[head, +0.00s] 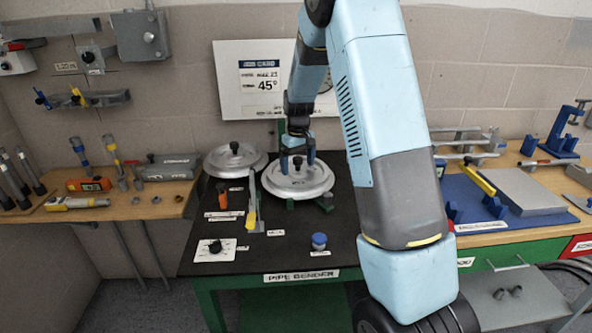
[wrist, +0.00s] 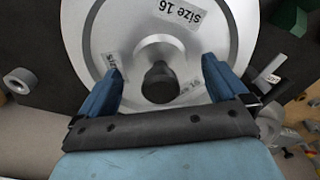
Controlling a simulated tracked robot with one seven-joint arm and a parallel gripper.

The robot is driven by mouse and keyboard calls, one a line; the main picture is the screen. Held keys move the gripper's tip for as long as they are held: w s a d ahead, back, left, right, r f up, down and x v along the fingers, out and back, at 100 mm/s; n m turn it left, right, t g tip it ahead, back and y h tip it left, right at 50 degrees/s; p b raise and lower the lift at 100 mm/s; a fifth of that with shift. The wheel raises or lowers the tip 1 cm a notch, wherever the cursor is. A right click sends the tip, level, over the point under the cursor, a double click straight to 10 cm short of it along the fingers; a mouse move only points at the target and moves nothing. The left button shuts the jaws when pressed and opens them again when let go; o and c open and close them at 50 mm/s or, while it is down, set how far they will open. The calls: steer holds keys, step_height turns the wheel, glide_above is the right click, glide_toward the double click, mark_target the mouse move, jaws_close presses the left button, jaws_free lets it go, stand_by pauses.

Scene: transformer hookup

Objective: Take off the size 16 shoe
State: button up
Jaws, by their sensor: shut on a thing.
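The size 16 shoe (head: 284,187) is a round silver disc with a raised hub and a dark knob, on the pipe bender at the back of the black bench top. In the wrist view its face (wrist: 110,30) carries "size 16" labels. My gripper (head: 297,160) reaches down over its middle. In the wrist view the blue fingers of my gripper (wrist: 166,72) stand on either side of the hub and are shut on the shoe. The dark knob (wrist: 160,85) shows between them. The shoe's underside is hidden.
A second silver disc (head: 235,158) with a dark knob lies just left of the shoe. A yellow-handled lever (head: 253,205) stands close at the front left. A blue-capped item (head: 319,241) is near the front. A sign (head: 265,80) reading 45° hangs behind.

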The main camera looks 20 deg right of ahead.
steer(key=shift+s+f, duration=0.1)
steer(key=shift+f, duration=0.4)
steer(key=shift+r, duration=0.2)
jaws_close()
steer(key=shift+r, duration=0.1)
steer(key=shift+r, duration=0.4)
steer(key=shift+d+r, duration=0.1)
steer(key=shift+r, duration=0.2)
steer(key=shift+o, duration=0.2)
jaws_free()
steer(key=shift+o, duration=0.5)
steer(key=shift+r, duration=0.1)
steer(key=shift+d, duration=0.15)
